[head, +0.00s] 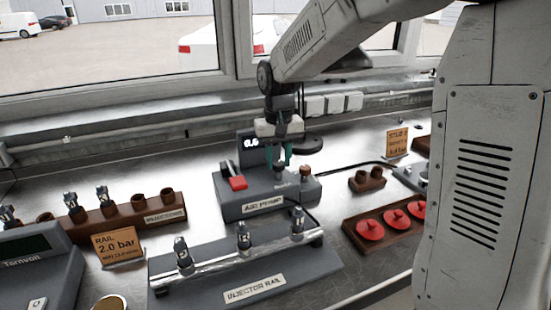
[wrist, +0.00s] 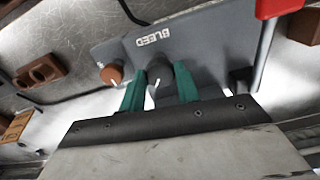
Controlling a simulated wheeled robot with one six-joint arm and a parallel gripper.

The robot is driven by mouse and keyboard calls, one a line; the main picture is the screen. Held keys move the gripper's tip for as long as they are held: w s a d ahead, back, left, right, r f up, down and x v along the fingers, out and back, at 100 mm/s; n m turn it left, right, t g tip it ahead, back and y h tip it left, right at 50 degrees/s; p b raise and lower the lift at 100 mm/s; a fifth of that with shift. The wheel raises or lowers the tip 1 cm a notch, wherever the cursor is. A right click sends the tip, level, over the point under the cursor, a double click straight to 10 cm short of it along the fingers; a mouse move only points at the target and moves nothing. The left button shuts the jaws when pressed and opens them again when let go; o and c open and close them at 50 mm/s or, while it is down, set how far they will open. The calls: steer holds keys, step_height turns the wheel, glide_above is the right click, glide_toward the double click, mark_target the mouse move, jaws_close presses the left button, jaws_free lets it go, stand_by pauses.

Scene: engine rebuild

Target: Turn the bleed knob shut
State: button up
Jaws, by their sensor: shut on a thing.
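The grey air pump (head: 262,205) stands on the metal bench, with a small lit display on its back; I cannot read its digits surely. In the wrist view, the dark bleed knob (wrist: 158,70) with a white pointer line sits below the "BLEED" label (wrist: 153,37). My gripper (wrist: 158,88) points down, its green fingers shut on the two sides of this knob. In the head view, my gripper (head: 280,163) is over the pump's top, and its fingers mostly hide the knob.
A brown knob (wrist: 112,74) with a white mark is close beside one finger. The pump's red-handled lever (head: 237,183) is on the other side. The injector rail (head: 250,270) stands in front, a tray of red discs (head: 370,229) to the right, and the brown injector rack (head: 125,218) to the left.

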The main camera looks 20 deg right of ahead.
mark_target(278, 162)
steer(key=n, duration=0.4)
steer(key=shift+w+r+n, duration=0.15)
steer(key=shift+n, duration=1.75)
steer(key=o, duration=1)
step_height(278, 162, up, 8)
steer(key=shift+f, duration=0.15)
